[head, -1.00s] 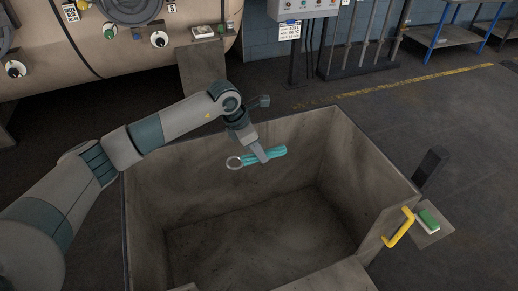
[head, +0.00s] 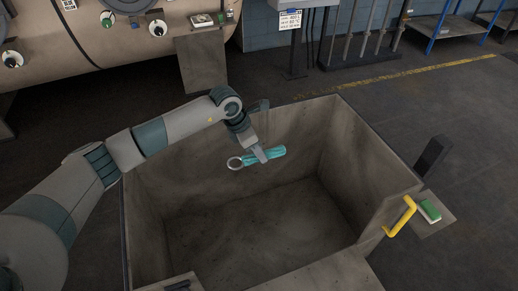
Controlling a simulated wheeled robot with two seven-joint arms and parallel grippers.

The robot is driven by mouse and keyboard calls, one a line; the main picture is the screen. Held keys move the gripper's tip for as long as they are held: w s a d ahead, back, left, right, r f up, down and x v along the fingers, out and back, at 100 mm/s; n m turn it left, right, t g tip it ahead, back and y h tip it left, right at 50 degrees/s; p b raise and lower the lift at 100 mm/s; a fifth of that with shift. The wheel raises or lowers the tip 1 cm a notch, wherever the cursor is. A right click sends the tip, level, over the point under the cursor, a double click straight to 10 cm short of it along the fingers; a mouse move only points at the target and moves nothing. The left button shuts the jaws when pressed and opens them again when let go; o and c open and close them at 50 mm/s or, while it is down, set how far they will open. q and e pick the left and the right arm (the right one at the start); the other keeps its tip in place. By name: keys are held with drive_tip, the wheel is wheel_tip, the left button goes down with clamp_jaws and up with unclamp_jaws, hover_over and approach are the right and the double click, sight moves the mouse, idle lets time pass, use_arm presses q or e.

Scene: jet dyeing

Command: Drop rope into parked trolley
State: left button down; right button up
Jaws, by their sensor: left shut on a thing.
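The rope (head: 273,153) is a short teal bundle with a pale ring (head: 235,163) at its left end. My left gripper (head: 260,156) is shut on the rope and holds it over the open trolley. The trolley (head: 345,140) is a large, grey-brown, open-topped box with a yellow handle (head: 401,216) at its right front corner. Its visible floor is bare. The rope hangs clear of the floor, seen against the far wall. My right gripper is not in view.
A green pedal or block (head: 430,211) on a plate sits beside the trolley's right corner, near a dark post (head: 431,156). A large beige vessel (head: 110,45) stands behind at left. A rack of rods (head: 365,40) and a blue-legged table (head: 450,30) stand at the back. Floor to the right is open.

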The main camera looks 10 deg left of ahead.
use_arm(q)
drive_tip(key=c, duration=1.4)
unclamp_jaws()
drive_tip(key=shift+c, duration=0.2)
drive_tip(key=shift+f, duration=0.1)
drive_tip(key=b+v, duration=0.5)
drive_tip(key=v, duration=1.2)
drive_tip(key=shift+a, duration=0.2)
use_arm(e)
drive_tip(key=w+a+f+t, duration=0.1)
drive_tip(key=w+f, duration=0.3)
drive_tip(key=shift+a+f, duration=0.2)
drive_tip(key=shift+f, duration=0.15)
use_arm(q)
drive_tip(key=shift+s, duration=0.1)
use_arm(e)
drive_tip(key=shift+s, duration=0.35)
